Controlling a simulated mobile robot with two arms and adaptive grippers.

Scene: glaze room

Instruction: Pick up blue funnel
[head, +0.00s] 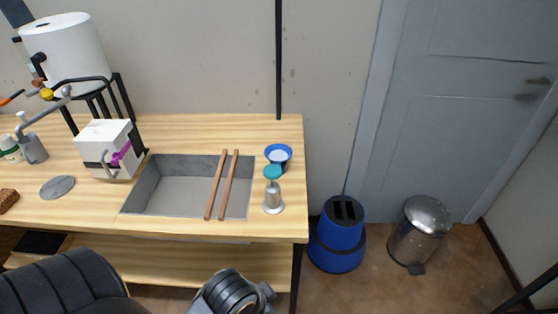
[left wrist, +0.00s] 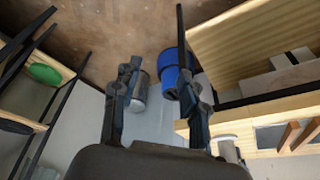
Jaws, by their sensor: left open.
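The blue funnel (head: 278,153) is on the wooden bench near its right end, in the head view. Its blue rim surrounds a pale inside. A metal piece with a teal top (head: 273,195) stands just in front of it and overlaps its lower edge. I cannot make out the funnel in the left wrist view. My left gripper (left wrist: 162,95) is open and empty in the left wrist view, its two fingers well apart, and it is away from the funnel. Dark parts of my arm show at the bottom of the head view. My right gripper is not in view.
A sink (head: 150,186) with two wooden bars (head: 215,187) across it lies left of the funnel. A white box (head: 108,135) and a white tank (head: 66,50) stand further left.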

